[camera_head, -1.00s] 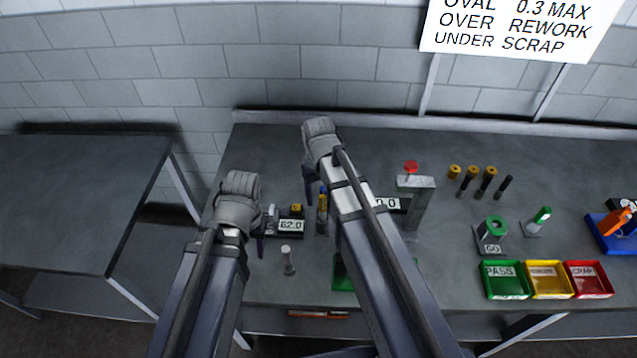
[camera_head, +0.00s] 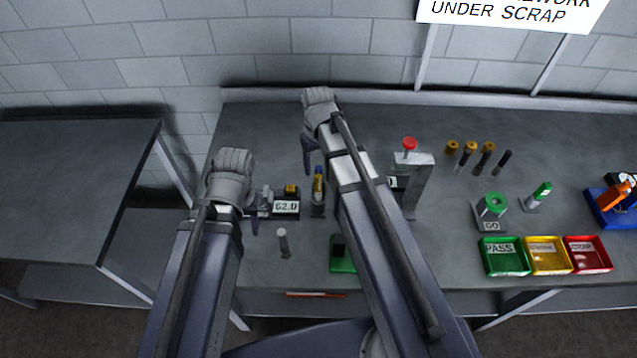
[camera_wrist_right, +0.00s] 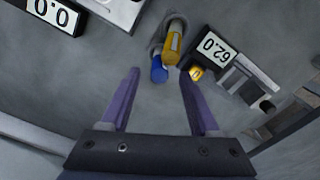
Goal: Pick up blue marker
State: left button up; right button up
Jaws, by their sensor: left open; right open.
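The blue marker (camera_wrist_right: 159,72) shows in the right wrist view as a blue end beside a yellow, labelled cylinder (camera_wrist_right: 173,44). I cannot tell whether the two are one piece. In the head view the blue-and-yellow item (camera_head: 318,184) stands upright in a small holder, left of my right forearm. My right gripper (camera_wrist_right: 159,80) is open, with its fingertips on either side of the blue end in the picture; contact cannot be told. In the head view my right gripper (camera_head: 308,152) is partly hidden by its wrist. My left gripper (camera_head: 252,215) is open and empty, further left.
The 62.0 gauge (camera_head: 286,205) stands just left of the marker. A grey post (camera_head: 284,243) stands in front. A red-topped block (camera_head: 414,175) is right of my right arm. Green, yellow and red trays (camera_head: 505,262) lie at the right. The bench's left back is clear.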

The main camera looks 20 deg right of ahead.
jog(key=shift+s+d+f+b, duration=0.1)
jog(key=shift+s+f+b, duration=0.05)
jog(key=shift+f+b, duration=2.5)
jog(key=shift+r, duration=0.1)
grip_shut()
